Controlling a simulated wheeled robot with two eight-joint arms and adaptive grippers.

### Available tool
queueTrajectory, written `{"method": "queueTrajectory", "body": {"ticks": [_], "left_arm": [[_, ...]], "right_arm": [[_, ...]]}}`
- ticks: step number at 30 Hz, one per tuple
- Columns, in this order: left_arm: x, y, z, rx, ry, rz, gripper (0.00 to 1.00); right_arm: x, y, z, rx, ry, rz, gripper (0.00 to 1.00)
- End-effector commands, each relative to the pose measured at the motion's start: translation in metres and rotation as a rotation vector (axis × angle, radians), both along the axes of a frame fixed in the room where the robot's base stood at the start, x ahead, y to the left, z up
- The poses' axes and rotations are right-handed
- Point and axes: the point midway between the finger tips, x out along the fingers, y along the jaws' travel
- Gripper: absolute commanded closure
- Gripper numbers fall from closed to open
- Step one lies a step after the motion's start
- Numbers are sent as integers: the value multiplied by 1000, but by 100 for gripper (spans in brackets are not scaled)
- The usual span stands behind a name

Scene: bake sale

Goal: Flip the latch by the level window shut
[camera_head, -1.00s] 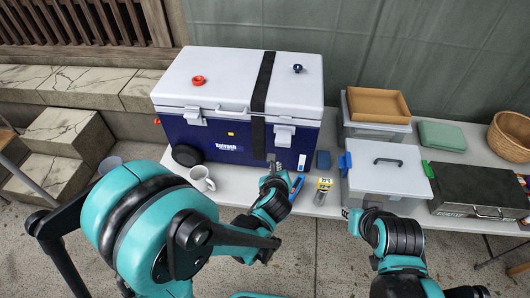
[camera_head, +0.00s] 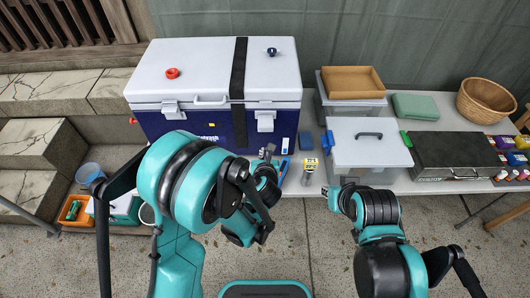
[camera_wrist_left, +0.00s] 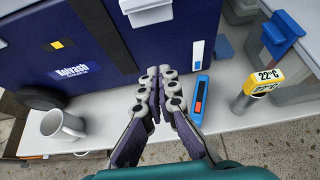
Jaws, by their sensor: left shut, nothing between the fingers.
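The blue cooler (camera_head: 165,124) with a pale grey lid (camera_head: 205,75) stands on the table. Its right latch (camera_head: 265,121) is at the lid seam, near the white level window strip (camera_head: 285,146). In the left wrist view the latch (camera_wrist_left: 148,10) is cut by the top edge, and the level window (camera_wrist_left: 198,52) is right of it. I cannot tell if this latch is fully closed. The left latch (camera_head: 172,110) is at the other side. My left gripper (camera_head: 268,152) is shut and empty, below the right latch; its fingertips (camera_wrist_left: 159,72) meet before the cooler front. My right gripper (camera_head: 347,184) is near the table's front edge.
A blue thermometer (camera_wrist_left: 200,98) and a yellow-topped device (camera_head: 310,165) reading 22°C are near my left fingers. A white mug (camera_wrist_left: 62,125) is left. A grey-lidded box (camera_head: 365,150), black case (camera_head: 450,150) and basket (camera_head: 486,102) stand further right.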

Motion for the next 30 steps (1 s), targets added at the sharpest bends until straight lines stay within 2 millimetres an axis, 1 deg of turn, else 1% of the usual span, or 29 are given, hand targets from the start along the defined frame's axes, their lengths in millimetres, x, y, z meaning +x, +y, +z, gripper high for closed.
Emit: {"method": "queueTrajectory", "body": {"ticks": [1, 3, 9, 10, 12, 16, 21, 30], "left_arm": [[11, 1, -6, 0, 0, 2, 100], [25, 1, -14, -1, -1, 2, 100], [61, 1, -36, 0, -1, 1, 100], [60, 0, -25, 0, -1, -1, 100], [60, 0, -13, 0, -1, -1, 100], [62, 0, 1, -1, 0, 0, 100], [64, 0, 8, -1, 0, 0, 100], [64, 0, 8, 0, 0, 0, 100]], "right_arm": [[0, 0, 0, 0, 0, 0, 80], [0, 0, -2, 0, 0, 0, 80], [0, 0, -11, 0, 0, 0, 80], [0, 0, -9, 0, 0, 0, 80], [0, 0, -7, 0, 0, 0, 80], [0, 0, -7, 0, 0, 0, 80], [0, 0, -7, 0, 0, 0, 80], [0, 0, -7, 0, 0, 0, 80]]}}
